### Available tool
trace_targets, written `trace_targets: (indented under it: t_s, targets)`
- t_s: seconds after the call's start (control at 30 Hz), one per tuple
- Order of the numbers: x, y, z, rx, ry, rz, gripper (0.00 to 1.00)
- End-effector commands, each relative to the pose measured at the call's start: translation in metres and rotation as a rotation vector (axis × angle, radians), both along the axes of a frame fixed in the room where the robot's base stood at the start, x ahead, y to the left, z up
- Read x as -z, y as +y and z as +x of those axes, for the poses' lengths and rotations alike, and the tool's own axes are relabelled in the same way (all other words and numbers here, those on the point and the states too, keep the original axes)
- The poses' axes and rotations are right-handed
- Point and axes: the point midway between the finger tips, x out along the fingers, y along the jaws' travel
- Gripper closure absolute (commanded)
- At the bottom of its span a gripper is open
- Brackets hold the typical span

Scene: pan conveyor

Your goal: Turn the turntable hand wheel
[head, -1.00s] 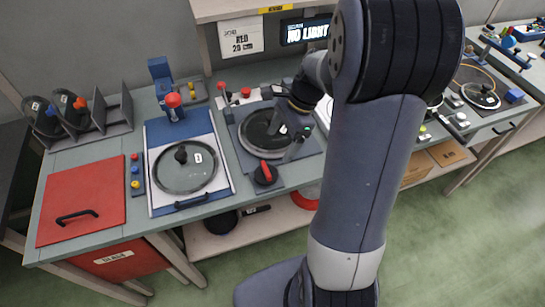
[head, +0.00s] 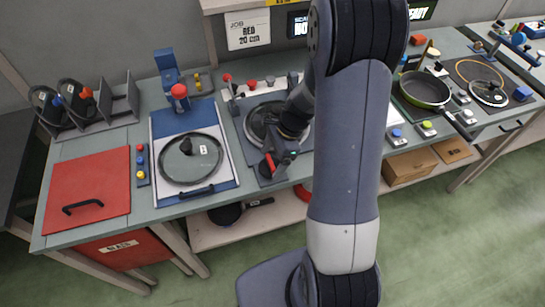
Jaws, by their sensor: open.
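The turntable (head: 254,120) is a dark round disc on a grey-blue plate in the middle of the bench, partly hidden by my arm. A small hand wheel with a red grip bar (head: 269,164) sits at the plate's front edge. My gripper (head: 274,158) is open, pointing down at the hand wheel, right beside or over its red bar. I cannot tell whether the fingers touch the bar or stand on both sides of it. Most of the black wheel base is hidden by the gripper.
Left of the turntable, a glass lid (head: 190,158) lies on a blue-and-white station below a red-knobbed press (head: 179,92). A red panel (head: 92,185) lies at the far left. A green pan (head: 425,90) stands on the right. My arm hides the bench between.

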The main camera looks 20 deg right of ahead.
Motion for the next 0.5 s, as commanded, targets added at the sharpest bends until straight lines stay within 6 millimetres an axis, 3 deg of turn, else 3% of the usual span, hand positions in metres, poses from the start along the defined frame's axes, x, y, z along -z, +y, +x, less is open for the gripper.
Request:
trace_targets:
  t_s: [0.13,0.5]
  targets:
    - [-0.0001,0.0,-0.0001,0.0,0.0,0.0,0.2]
    - [-0.0003,-0.0001,-0.0001,-0.001,0.0,0.0,0.5]
